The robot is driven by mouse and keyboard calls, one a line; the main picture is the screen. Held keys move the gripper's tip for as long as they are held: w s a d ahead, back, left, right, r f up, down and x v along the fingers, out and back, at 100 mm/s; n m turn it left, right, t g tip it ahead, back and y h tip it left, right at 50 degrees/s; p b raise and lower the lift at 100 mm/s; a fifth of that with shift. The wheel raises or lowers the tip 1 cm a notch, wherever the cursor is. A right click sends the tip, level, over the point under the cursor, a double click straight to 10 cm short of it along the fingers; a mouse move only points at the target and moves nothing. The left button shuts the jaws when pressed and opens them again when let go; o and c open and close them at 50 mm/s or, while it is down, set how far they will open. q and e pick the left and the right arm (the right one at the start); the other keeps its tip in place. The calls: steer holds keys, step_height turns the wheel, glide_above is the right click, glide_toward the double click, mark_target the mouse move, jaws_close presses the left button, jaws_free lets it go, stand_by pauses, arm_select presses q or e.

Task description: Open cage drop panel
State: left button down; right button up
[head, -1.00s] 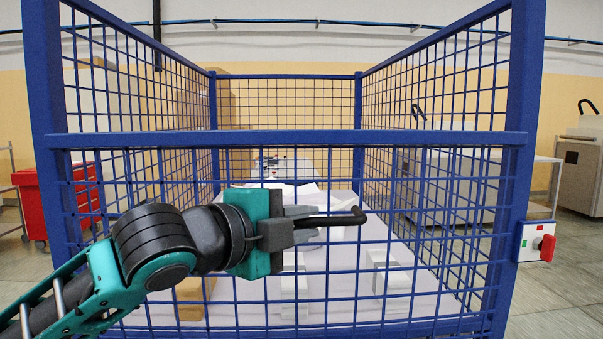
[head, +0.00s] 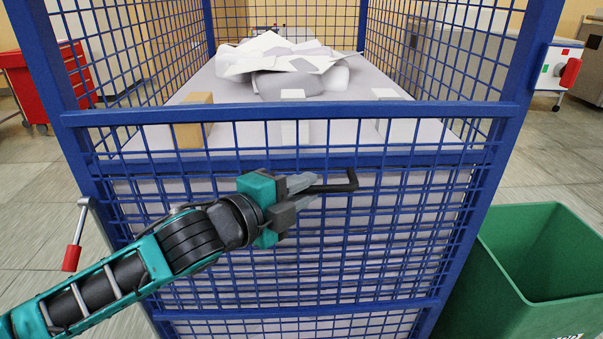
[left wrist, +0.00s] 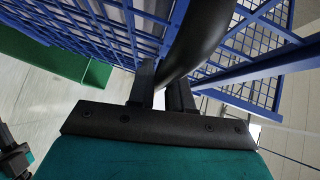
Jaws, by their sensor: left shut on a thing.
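The cage's front drop panel (head: 300,114) is a blue mesh frame. Its top bar is below the red switch, and the pile inside shows over it. A black bent handle (head: 330,188) sticks out in front of the panel's mesh. My left gripper (head: 304,190) is shut on this handle. In the left wrist view the handle (left wrist: 197,38) passes between the fingers (left wrist: 160,88) as a thick dark curve. My right gripper does not show in the head view. A black and teal part of mine is at the lower left edge of the left wrist view.
A switch box with a red knob (head: 570,72) is on the right post. A red-gripped lever (head: 72,257) is at the left post. A green bin (head: 545,260) stands at lower right, beside the cage. White sheets and bags (head: 285,65) lie inside.

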arm_select(q)
steer(key=shift+f, duration=0.3)
steer(key=c, duration=1.2)
jaws_free()
steer(key=shift+o, duration=0.2)
steer(key=shift+r, duration=0.1)
steer(key=p+v, duration=0.1)
steer(key=v, duration=1.2)
steer(key=shift+d, duration=0.15)
